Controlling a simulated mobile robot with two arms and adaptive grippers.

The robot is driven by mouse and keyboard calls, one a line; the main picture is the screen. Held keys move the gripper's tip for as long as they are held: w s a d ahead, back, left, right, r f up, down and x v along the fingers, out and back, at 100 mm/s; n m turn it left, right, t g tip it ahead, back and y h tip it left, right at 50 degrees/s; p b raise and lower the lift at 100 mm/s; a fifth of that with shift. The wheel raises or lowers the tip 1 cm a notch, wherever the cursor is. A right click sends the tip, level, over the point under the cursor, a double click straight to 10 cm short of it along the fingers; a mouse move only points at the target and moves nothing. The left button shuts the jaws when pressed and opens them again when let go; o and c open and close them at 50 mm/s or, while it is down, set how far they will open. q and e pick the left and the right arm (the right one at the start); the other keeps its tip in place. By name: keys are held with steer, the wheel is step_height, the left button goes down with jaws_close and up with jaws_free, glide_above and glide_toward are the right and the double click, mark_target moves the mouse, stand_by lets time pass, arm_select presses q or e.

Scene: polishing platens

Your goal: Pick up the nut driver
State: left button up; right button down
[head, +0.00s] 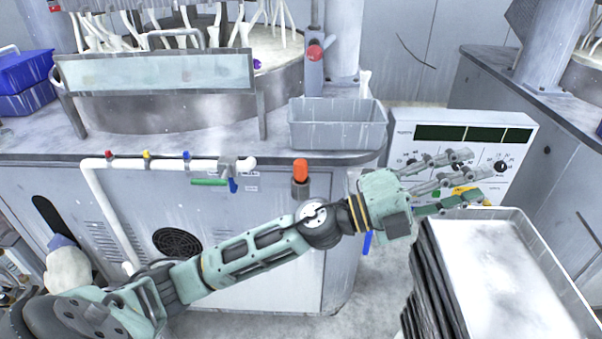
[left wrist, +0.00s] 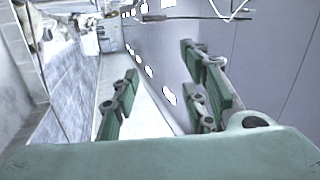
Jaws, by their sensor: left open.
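My left gripper (head: 468,180) reaches in from the left in the head view, in front of the control box at the right. Its fingers are spread apart, pointing right, with nothing visible between them. In the left wrist view the fingers (left wrist: 160,98) are also apart and empty. I cannot make out a nut driver for certain in either view. A blue strip (head: 367,242) shows just below my left wrist, too little of it to identify. My right gripper is in neither view.
A grey bin (head: 338,124) stands on the worktop left of the control box (head: 462,133). A white-topped tray (head: 505,275) on a dark stack stands below my left gripper. An orange-topped fitting (head: 301,170) and white pipe (head: 180,164) are on the cabinet front.

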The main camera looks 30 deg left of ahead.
arm_select(q)
steer(key=s+d+f+m+g, duration=0.1)
steer(key=d+m+g, duration=0.1)
steer(key=m+g, duration=0.35)
steer(key=g+y, duration=0.3)
steer(key=y, duration=1.6)
glide_toward(297, 162)
step_height(297, 162, down, 3)
steer(key=shift+m, duration=0.45)
steer(key=x, duration=0.3)
steer(key=w+p+x, duration=0.1)
steer(key=x, duration=0.2)
steer(key=shift+w+a, duration=0.1)
steer(key=shift+a, duration=0.1)
steer(key=shift+w+f, duration=0.2)
steer(key=shift+f, duration=0.1)
